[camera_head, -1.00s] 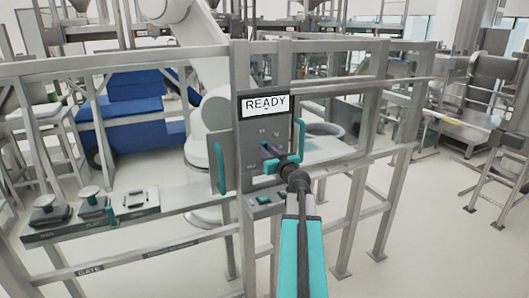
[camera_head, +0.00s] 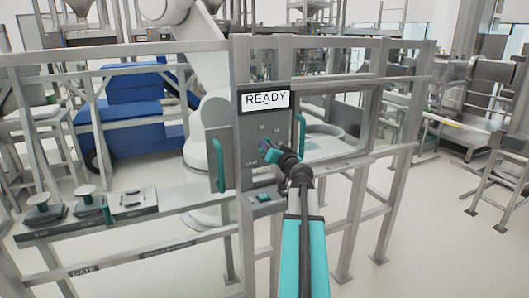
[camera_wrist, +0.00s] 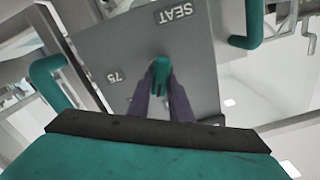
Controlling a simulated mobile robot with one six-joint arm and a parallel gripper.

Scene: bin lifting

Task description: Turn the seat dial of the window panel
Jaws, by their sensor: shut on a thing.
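The window panel (camera_head: 246,130) is a grey upright plate with a display reading READY (camera_head: 265,99) on top. In the wrist view its face shows SEAT (camera_wrist: 173,13) and 75 (camera_wrist: 117,77) markings, turned in the picture. The seat dial (camera_wrist: 161,68) is a small teal knob on this face. My gripper (camera_wrist: 162,84) has its two dark fingers on either side of the dial and is shut on it. In the head view my gripper (camera_head: 268,149) is at the panel below the display, and my wrist hides most of the dial.
Teal handles stand to the left (camera_head: 219,165) and right (camera_head: 301,134) of the panel. A teal button (camera_head: 264,197) is below it. A ledge with several small fixtures (camera_head: 92,208) runs to the left. Metal frame posts (camera_head: 354,220) stand to the right.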

